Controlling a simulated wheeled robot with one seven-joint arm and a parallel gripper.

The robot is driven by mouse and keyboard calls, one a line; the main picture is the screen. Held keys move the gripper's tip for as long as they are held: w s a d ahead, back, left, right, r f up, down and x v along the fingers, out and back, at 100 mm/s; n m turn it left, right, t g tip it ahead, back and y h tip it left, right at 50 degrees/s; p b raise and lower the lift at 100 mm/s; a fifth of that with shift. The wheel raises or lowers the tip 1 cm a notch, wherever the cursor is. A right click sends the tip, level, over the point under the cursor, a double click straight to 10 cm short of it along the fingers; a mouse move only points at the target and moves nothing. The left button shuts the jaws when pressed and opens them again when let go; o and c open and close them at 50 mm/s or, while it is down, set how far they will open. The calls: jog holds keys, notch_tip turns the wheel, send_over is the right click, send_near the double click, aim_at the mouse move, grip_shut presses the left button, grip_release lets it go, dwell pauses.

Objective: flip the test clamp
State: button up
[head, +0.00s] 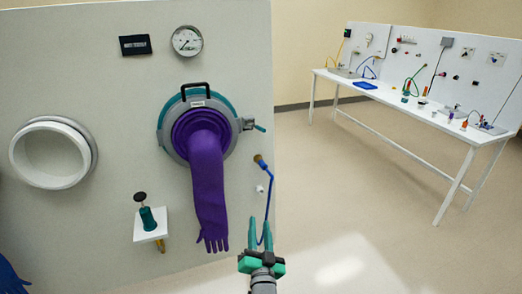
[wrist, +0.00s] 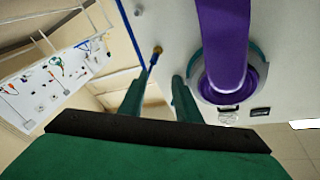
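A small toggle clamp (head: 148,216) with a dark knob and a teal body stands on a white bracket on the grey panel, at the lower left of the head view. I take it to be the test clamp, though no label shows. It is not recognisable in the wrist view. My gripper (head: 259,228) is at the lower middle of the head view, well to the right of the clamp. In the wrist view its two green fingers (wrist: 157,92) stand apart with nothing held between them.
A purple glove (head: 209,190) hangs from the round port (head: 163,132). A blue hose (head: 269,205) with a brown tip runs close by my fingers; contact is unclear. A white open port (head: 88,140) is at left. A white bench (head: 395,97) stands far right; the floor between is clear.

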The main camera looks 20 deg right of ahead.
jog(key=w+d+r+m, duration=0.3)
jog(key=w+r, duration=0.4)
jog(key=r, duration=0.2)
jog(key=m+t+h, duration=0.1)
jog(key=m, duration=0.2)
send_near(261, 129)
jog(key=x, duration=1)
jog(key=shift+w+d+f, duration=0.15)
jog(key=shift+w+f, duration=0.15)
jog(key=shift+w, duration=0.1)
grip_shut()
